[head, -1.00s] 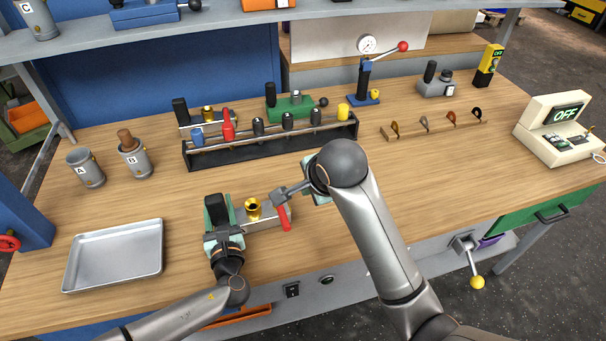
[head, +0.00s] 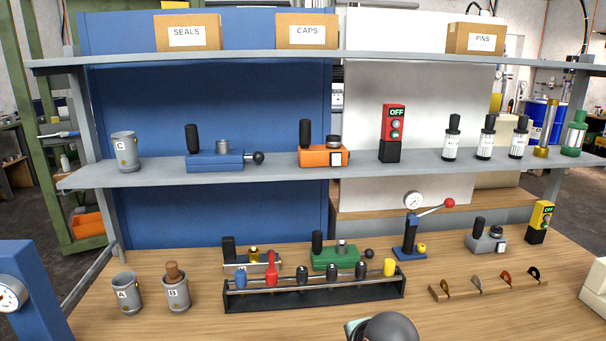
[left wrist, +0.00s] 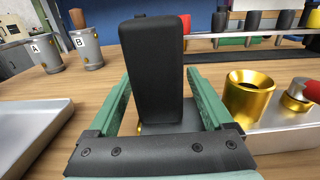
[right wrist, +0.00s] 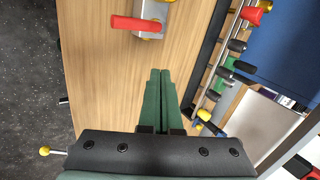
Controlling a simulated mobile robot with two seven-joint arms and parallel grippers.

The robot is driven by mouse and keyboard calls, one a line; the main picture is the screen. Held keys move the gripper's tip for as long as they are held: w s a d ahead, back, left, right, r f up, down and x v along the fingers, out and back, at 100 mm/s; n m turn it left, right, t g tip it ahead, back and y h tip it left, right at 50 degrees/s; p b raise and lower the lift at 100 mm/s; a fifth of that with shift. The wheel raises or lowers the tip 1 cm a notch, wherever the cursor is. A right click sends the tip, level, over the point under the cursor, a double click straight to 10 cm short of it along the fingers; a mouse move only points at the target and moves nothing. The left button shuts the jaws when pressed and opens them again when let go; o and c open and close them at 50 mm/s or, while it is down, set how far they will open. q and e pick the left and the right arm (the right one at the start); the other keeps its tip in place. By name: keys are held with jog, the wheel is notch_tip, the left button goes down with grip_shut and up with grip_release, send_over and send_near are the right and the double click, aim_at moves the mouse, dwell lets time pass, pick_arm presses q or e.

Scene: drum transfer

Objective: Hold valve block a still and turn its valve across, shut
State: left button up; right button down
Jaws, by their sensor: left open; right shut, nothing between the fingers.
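The silver valve block (left wrist: 285,125) with a black upright grip (left wrist: 155,70), a brass funnel-shaped port (left wrist: 247,97) and a red valve lever (left wrist: 307,88) sits on the bench. I cannot read a letter on it. My left gripper (left wrist: 158,78) is open, its green fingers on either side of the black grip. In the right wrist view the red lever (right wrist: 136,24) points out crosswise from the block's end (right wrist: 150,12). My right gripper (right wrist: 160,73) is shut and empty, apart from the lever.
A metal tray (left wrist: 30,125) lies left of the block. Cups A (head: 126,294) and B (head: 176,292) and a black rack (head: 315,296) of coloured-topped items stand behind. Another silver block (head: 248,264) with a black grip is behind the rack. A shelf (head: 300,172) crosses above.

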pick_arm(q)
jog(key=shift+s, duration=0.1)
jog(key=shift+s+d, duration=0.2)
jog(key=shift+s, duration=1.1)
jog(key=shift+s+d, duration=0.2)
jog(key=shift+s, duration=1.1)
jog(key=shift+s+d, duration=0.2)
jog(key=shift+s, duration=1.1)
jog(key=shift+w, duration=0.1)
jog(key=shift+w+a, duration=0.2)
jog(key=shift+w, duration=1.1)
jog(key=shift+w+a, duration=0.2)
jog(key=shift+w, duration=1.1)
jog(key=shift+w+a, duration=0.2)
jog(key=shift+w, duration=1.1)
